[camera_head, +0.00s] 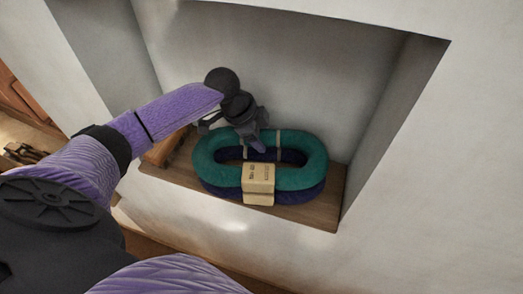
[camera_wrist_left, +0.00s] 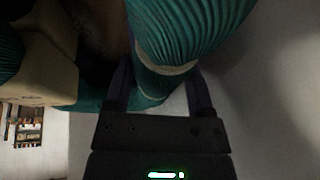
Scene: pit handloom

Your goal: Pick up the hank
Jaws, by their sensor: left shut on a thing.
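The hank (camera_head: 308,150) is an oval ring of teal yarn with a tan paper label (camera_head: 258,183) on its front. It lies on top of a dark blue hank (camera_head: 300,196) in the wall niche. My left gripper (camera_head: 257,143) reaches in from above and is shut on the far side of the teal hank. In the left wrist view the ribbed teal yarn (camera_wrist_left: 185,30) passes between my two fingers (camera_wrist_left: 160,95), near a pale tie band (camera_wrist_left: 165,68). The tan label (camera_wrist_left: 38,65) shows at the left there. My right gripper is not in view.
The hanks rest on a wooden shelf board (camera_head: 322,215) inside a recess with plaster walls. A brown wooden object (camera_head: 165,150) stands on the shelf left of the hanks, close to my left wrist. The recess's right side wall (camera_head: 385,125) is near the shelf's right end.

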